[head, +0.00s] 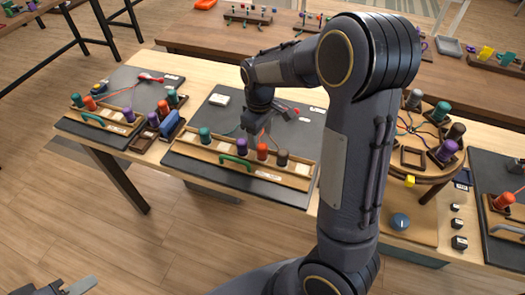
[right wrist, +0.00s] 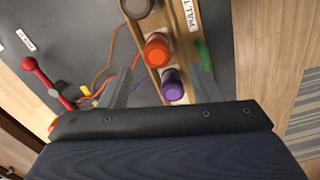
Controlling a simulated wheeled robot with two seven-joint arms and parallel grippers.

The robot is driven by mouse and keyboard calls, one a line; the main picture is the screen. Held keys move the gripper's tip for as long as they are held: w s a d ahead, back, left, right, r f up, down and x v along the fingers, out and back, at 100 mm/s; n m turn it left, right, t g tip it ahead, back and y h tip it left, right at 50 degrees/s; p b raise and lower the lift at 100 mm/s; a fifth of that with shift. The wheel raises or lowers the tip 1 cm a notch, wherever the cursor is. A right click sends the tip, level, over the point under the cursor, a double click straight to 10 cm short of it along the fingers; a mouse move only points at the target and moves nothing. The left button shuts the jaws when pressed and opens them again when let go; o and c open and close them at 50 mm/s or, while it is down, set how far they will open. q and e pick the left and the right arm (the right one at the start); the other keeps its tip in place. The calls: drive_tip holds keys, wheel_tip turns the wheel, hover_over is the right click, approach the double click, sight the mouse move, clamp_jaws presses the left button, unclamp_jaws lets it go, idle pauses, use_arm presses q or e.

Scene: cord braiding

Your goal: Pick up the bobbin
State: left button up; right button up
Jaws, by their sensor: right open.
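A long wooden rack (head: 190,150) on the dark mat holds a teal bobbin (head: 205,135), a purple bobbin (head: 243,144), an orange-red bobbin (head: 262,151) and a brown bobbin (head: 282,157), all upright. In the right wrist view the purple bobbin (right wrist: 173,86) and orange-red bobbin (right wrist: 157,50) lie between the spread fingers of my right gripper (right wrist: 163,80), which is open and empty. Its wrist hangs over the rack in the head view, with the fingertips hard to make out. Part of my left gripper (head: 78,286) shows at the bottom left, its jaws unclear.
A green handle (head: 235,161) is on the rack's front. A red tool (right wrist: 45,82) and loose cords (right wrist: 108,60) lie on the mat. A round wooden stand (head: 425,180) with bobbins is to the right. Another rack (head: 105,118) is to the left.

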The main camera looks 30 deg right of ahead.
sight(262, 146)
drive_tip(key=f, duration=0.6)
drive_tip(key=shift+d+f+p, duration=0.15)
drive_tip(key=shift+d+p, duration=0.1)
drive_tip(key=shift+p, duration=0.1)
drive_tip(key=shift+c, duration=0.4)
drive_tip(key=c, duration=1)
